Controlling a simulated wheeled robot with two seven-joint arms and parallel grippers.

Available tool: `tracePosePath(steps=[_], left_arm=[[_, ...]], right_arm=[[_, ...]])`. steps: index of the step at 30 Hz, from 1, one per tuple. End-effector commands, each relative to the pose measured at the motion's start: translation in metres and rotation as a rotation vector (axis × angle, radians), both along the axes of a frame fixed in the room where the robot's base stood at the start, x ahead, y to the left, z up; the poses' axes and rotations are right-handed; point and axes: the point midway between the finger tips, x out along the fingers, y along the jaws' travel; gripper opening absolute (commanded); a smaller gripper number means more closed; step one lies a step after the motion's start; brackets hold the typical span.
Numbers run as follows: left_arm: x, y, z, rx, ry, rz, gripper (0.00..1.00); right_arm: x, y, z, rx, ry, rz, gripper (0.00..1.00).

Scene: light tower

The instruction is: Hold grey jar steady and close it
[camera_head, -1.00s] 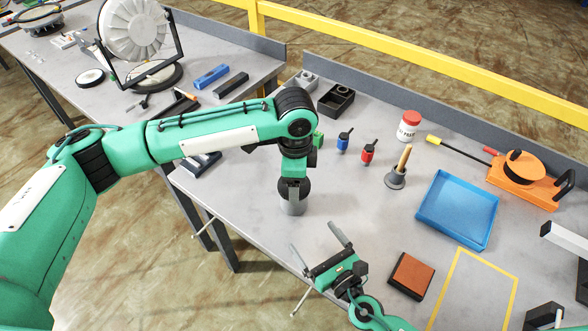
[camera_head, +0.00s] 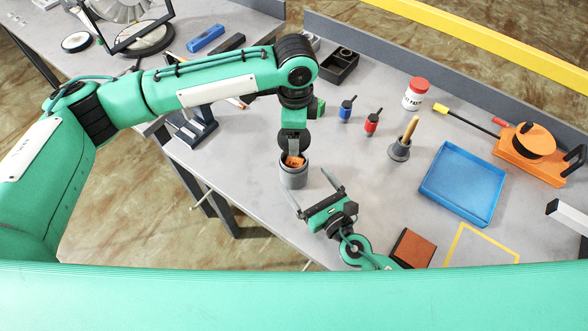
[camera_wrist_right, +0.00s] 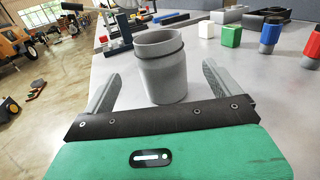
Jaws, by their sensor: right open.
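The grey jar (camera_head: 293,178) stands upright near the table's front edge, with something orange (camera_head: 294,162) at its top in the head view. My left gripper (camera_head: 293,143) hangs above the jar, seen from behind; its fingers are hidden. My right gripper (camera_head: 313,188) is open, low on the near right side of the jar. In the right wrist view the jar (camera_wrist_right: 165,80) has a dark ring below its rim. It stands ahead of and between the two spread fingers (camera_wrist_right: 158,76), apparently untouched. I cannot make out a separate lid.
A brown-orange block (camera_head: 411,249) lies right of my right forearm. A blue tray (camera_head: 462,185), a grey holder with a wooden handle (camera_head: 400,149), red and blue small bottles (camera_head: 371,124) and a red-lidded white jar (camera_head: 415,93) stand farther right. The table's front edge is close.

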Motion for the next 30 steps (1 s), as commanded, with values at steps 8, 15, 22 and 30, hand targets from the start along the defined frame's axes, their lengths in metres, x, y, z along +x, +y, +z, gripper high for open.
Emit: tracePosePath(steps=[8,15,22,30], left_arm=[[0.0,0.0,0.0,0.0,0.0,0.0,0.47],[0.0,0.0,0.0,0.0,0.0,0.0,0.47],[0.0,0.0,0.0,0.0,0.0,0.0,0.47],[0.0,0.0,0.0,0.0,0.0,0.0,0.47]], right_arm=[[0.046,0.028,0.001,0.004,-0.001,-0.003,0.94],[0.072,0.043,0.0,0.001,0.0,-0.001,0.94],[0.079,0.048,0.0,0.0,0.0,0.0,0.94],[0.079,0.048,0.0,0.001,0.001,0.0,0.84]])
